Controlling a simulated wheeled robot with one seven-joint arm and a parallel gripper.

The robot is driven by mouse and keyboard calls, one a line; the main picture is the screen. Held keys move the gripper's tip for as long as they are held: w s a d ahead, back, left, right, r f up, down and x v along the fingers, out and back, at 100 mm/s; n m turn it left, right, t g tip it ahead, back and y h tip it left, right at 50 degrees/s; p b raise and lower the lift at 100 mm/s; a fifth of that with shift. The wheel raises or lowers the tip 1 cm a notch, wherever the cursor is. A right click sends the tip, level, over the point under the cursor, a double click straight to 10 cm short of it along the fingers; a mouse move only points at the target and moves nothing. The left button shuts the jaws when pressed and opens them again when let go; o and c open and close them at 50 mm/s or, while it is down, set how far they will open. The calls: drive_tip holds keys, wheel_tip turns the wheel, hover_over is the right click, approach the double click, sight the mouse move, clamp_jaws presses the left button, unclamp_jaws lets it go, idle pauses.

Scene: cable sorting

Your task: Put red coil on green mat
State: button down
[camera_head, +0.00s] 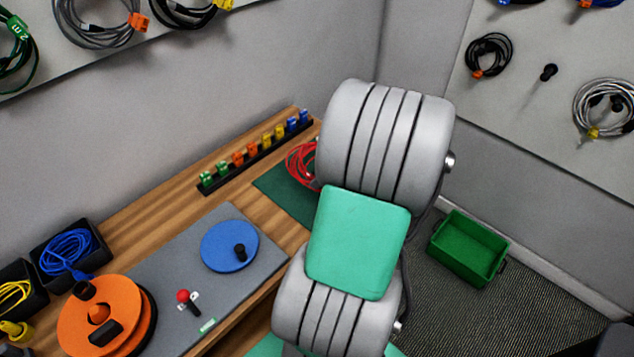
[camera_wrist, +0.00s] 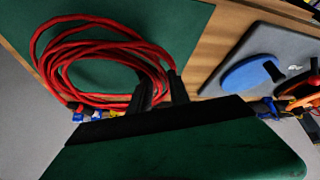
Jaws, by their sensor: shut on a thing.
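The red coil (camera_wrist: 98,35) is a loose bundle of red cable loops, seen large in the wrist view over the green mat (camera_wrist: 185,14). My gripper (camera_wrist: 160,88) is shut on the coil at its near right side. In the head view the red coil (camera_head: 299,165) shows at the mat's far right part, and my arm hides the rest of it. The green mat (camera_head: 277,187) lies on the wooden bench, partly hidden by my arm. My gripper is hidden behind the arm in the head view. I cannot tell whether the coil touches the mat.
A rack of coloured clips (camera_head: 255,152) stands behind the mat. A grey board with a blue disc (camera_head: 222,243) and an orange reel (camera_head: 92,318) lie to the left. Bins with blue cable (camera_head: 66,252) stand far left. A green crate (camera_head: 468,249) sits below, right of the bench.

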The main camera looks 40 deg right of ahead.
drive_tip(key=w+f, duration=0.1)
drive_tip(key=w+d+f, duration=0.1)
drive_tip(key=f, duration=0.1)
drive_tip(key=shift+w+d+f, duration=0.2)
drive_tip(key=shift+w+f, duration=0.1)
wheel_tip(320, 180, down, 2)
drive_tip(key=shift+w+f, duration=0.1)
drive_tip(key=shift+f, duration=0.15)
drive_tip(key=shift+d+f, duration=0.1)
drive_tip(key=shift+f, duration=0.3)
drive_tip(key=c, duration=1.2)
unclamp_jaws()
